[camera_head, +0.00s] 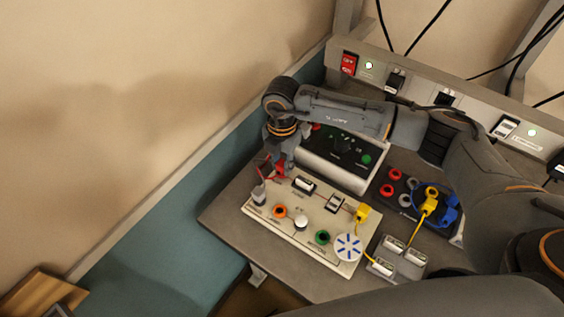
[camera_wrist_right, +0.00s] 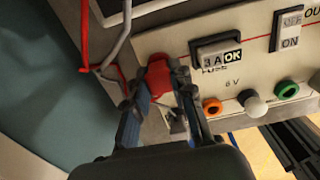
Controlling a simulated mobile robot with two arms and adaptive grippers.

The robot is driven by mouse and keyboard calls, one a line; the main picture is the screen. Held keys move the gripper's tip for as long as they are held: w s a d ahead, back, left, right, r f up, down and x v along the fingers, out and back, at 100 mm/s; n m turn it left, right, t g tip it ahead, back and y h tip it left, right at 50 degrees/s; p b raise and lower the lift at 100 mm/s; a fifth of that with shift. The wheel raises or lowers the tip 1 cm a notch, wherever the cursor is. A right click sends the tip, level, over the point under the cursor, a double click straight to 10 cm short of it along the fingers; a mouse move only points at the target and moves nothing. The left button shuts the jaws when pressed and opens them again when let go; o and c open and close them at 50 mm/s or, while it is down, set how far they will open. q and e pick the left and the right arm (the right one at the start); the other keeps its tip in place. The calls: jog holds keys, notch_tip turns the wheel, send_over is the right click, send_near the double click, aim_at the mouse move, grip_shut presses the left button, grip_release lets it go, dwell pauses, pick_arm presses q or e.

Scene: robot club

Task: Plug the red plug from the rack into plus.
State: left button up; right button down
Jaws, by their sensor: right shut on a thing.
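My right gripper (camera_head: 279,168) is over the upper left part of the cream circuit board (camera_head: 270,224). In the right wrist view its fingers (camera_wrist_right: 156,92) are shut on the red plug (camera_wrist_right: 158,74), with the plug between the blue-sided fingertips. In the head view the red plug (camera_head: 267,171) shows only in part beside the fingers, with red lead around it. The plus socket cannot be made out; the gripper covers that corner. Whether the plug touches the board cannot be told. The plug rack (camera_head: 383,203) stands right of the board. My left gripper is out of view.
A black-faced unit (camera_head: 352,152) stands close behind. Red and grey leads (camera_wrist_right: 103,65) hang beside the gripper.

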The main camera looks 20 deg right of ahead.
jog(key=shift+f, duration=0.1)
jog(key=c, duration=1.1)
grip_release()
jog(key=shift+o, duration=0.2)
notch_tip(320, 180, up, 12)
